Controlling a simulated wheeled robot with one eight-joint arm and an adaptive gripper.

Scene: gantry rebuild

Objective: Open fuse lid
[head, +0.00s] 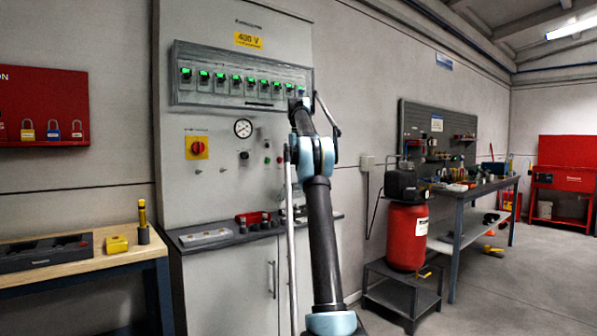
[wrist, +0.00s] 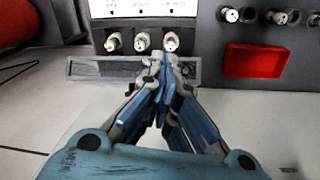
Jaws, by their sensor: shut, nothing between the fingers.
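In the head view, a wide clear-fronted cover (head: 240,101) is down over a row of switches with green lights on the grey cabinet; I cannot tell whether this is the fuse lid. In the wrist view, my gripper (wrist: 161,60) is shut and empty. Its fingertips are in front of a white-labelled panel with three round fuse-like ends (wrist: 141,42). A flat grey see-through strip (wrist: 95,69) lies below these ends, behind the fingertips. I cannot tell whether the fingertips touch it. In the head view, my arm hides the gripper.
A red rectangular part (wrist: 254,61) and several round knobs are to the right in the wrist view. In the head view, a red rotary switch (head: 197,147) and gauge (head: 243,128) are above the cabinet's ledge (head: 228,240). A red compressor (head: 407,235) stands right of my arm.

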